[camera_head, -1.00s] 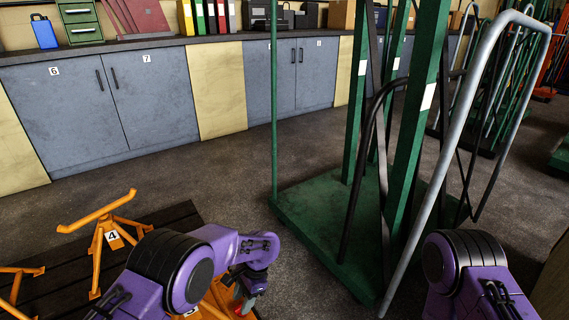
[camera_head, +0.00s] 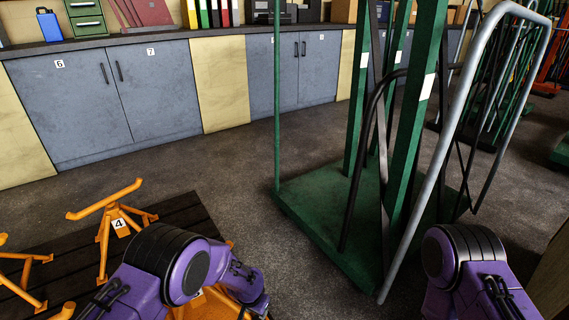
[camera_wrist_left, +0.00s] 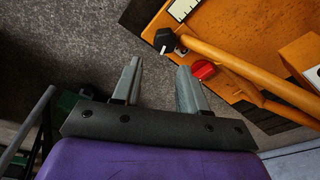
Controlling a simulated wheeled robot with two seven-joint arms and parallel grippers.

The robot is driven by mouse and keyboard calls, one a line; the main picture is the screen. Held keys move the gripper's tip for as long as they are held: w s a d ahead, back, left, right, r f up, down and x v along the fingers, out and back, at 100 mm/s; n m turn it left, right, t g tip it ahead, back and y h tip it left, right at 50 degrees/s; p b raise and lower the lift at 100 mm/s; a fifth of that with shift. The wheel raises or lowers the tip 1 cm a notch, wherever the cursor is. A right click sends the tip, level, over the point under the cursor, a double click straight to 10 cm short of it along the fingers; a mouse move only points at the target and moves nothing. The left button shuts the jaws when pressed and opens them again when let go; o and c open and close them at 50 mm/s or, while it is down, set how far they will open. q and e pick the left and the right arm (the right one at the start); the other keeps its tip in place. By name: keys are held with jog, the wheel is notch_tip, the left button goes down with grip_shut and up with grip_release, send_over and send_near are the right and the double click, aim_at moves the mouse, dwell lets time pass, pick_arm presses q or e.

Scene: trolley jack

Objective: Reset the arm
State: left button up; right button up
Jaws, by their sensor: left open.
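My left arm comes in at the lower left of the head view, and its gripper is hidden there below the picture edge. In the left wrist view my left gripper (camera_wrist_left: 158,85) is open, with its two grey fingers apart and grey floor between them. An orange trolley jack (camera_wrist_left: 235,30) fills the upper right of that view, with an orange bar (camera_wrist_left: 250,70), a red knob (camera_wrist_left: 203,70) and a black knob (camera_wrist_left: 165,40). The knobs lie just beyond the fingertips. My right arm shows at the lower right of the head view; its gripper is out of view.
A green trolley (camera_head: 330,220) with a grey tube handle (camera_head: 445,140) stands right of centre. An orange stand (camera_head: 105,225) marked 4 is on a dark wooden pallet (camera_head: 185,215) at left. Grey cabinets (camera_head: 155,90) line the back. The floor (camera_head: 235,170) between is clear.

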pick_arm(q)
jog(key=s+a+f+n+t+b, duration=0.2)
jog(key=s+a+f+n, duration=0.2)
jog(key=s+a+f, duration=0.2)
jog(key=s+a+f+n+y+b, duration=0.1)
jog(key=s+a+n+b, duration=0.2)
jog(key=s+a, duration=0.35)
jog(key=s+a+f+n+y+b, duration=0.15)
jog(key=s+a, duration=0.25)
jog(key=s, duration=0.6)
jog(key=s+a+n+y+b, duration=0.25)
jog(key=s+a+n, duration=0.2)
jog(key=s, duration=0.45)
notch_tip(320, 180, up, 34)
jog(key=m+p, duration=0.1)
jog(key=p, duration=3.2)
jog(key=shift+w+a+g+h, duration=0.3)
jog(key=shift+h, duration=0.1)
jog(key=shift+f, duration=0.1)
